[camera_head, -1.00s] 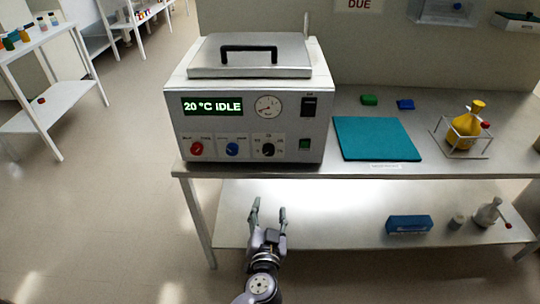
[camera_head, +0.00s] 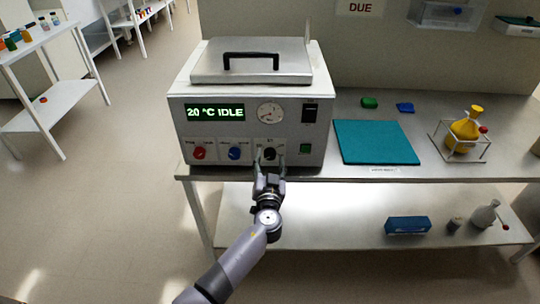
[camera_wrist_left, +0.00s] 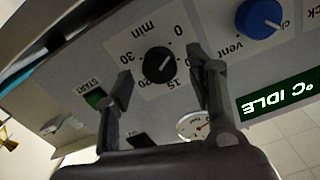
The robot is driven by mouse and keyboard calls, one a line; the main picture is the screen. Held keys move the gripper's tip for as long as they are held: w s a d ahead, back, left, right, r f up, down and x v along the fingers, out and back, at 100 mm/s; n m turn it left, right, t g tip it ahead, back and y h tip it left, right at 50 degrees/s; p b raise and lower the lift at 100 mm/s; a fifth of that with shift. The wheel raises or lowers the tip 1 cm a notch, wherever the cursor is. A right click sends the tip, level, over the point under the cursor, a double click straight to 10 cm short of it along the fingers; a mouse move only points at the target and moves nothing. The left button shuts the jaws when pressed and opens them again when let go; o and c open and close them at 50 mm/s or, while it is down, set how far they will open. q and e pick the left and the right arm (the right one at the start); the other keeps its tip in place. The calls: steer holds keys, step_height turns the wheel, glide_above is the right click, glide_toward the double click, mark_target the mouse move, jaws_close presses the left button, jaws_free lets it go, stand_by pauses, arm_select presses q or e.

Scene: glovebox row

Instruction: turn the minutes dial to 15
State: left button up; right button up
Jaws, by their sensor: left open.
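The minutes dial (camera_head: 269,153) is a small black knob on the front panel of the white bath unit (camera_head: 254,60). In the left wrist view the dial (camera_wrist_left: 159,65) sits on a white label reading "min" with numbers around it, including 0, 15 and 30. A short pale mark shows on the knob; I cannot tell exactly which number it points at. My left gripper (camera_head: 269,158) is open in front of the panel, one finger on each side of the dial. In the wrist view the fingers (camera_wrist_left: 160,82) stand apart from the knob. My right gripper is out of view.
A blue vent knob (camera_wrist_left: 259,18) and a red knob (camera_head: 199,153) are left of the dial in the head view. A green start button (camera_head: 305,149) is to its right. The display (camera_head: 215,113) reads 20 °C IDLE. A teal mat (camera_head: 375,142) lies on the bench.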

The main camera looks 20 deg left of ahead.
arm_select(q)
steer(key=shift+x, duration=1.1)
steer(key=shift+c, duration=0.5)
steer(key=c, duration=1)
